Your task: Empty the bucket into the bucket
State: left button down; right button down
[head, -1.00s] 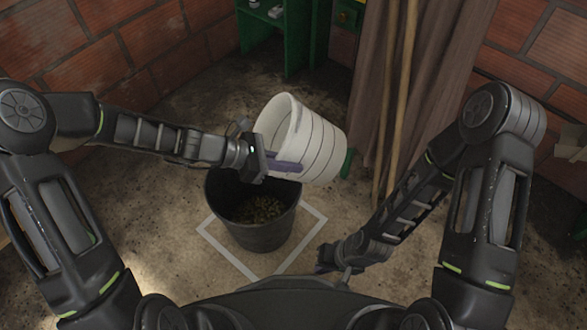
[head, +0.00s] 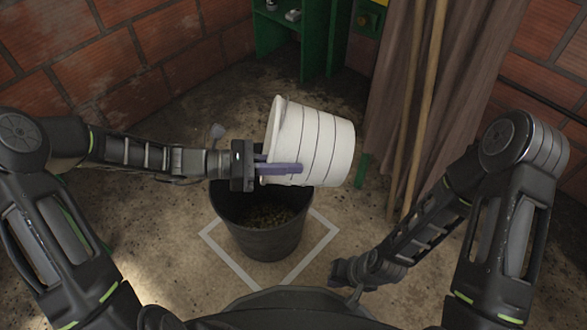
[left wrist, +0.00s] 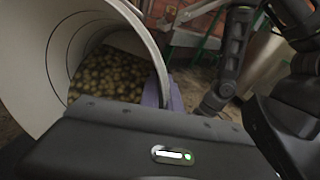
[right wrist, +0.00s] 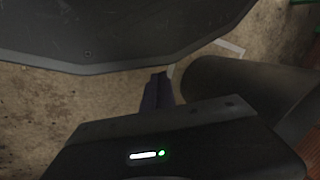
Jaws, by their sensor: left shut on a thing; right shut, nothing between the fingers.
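The white bucket (head: 318,145) is held in the air, nearly on its side, its mouth facing left in the head view. It is above the black bucket (head: 262,243), hiding part of its rim. The left wrist view shows many yellow-green fruits (left wrist: 105,78) inside the white bucket. The black bucket stands upright on the floor with similar fruits (head: 268,217) inside. My left gripper (head: 281,168) is shut on the white bucket's wall at the rim. My right gripper (head: 338,271) is shut and empty, low beside my base; its closed fingers show in the right wrist view (right wrist: 158,92).
A white square outline (head: 328,233) on the floor surrounds the black bucket. Wooden poles (head: 418,120) and a brown curtain (head: 388,75) stand at the back right. A green shelf (head: 318,50) is behind. Floor to the left is clear.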

aim_at(265, 182)
pick_arm(q)
jog(key=a+f+h+b, duration=0.1)
jog(key=a+h+b, duration=0.1)
jog(key=a+f+h+b, duration=0.2)
jog(key=shift+n+t, duration=0.3)
jog(key=shift+s+a+h+b, duration=0.1)
jog(key=shift+a+h+b, duration=0.35)
jog(key=shift+a+h, duration=0.35)
jog(key=shift+s+a+r+n+t+h+b, duration=0.1)
jog(key=shift+a+n+t+h+b, duration=0.2)
jog(key=shift+a+h+b, duration=0.55)
jog(key=shift+a+r+n+t+h+b, duration=0.1)
jog(key=shift+a+n+t+h+b, duration=0.15)
jog(key=shift+a+h+b, duration=0.6)
jog(key=shift+a, duration=0.15)
jog(key=shift+f, duration=0.1)
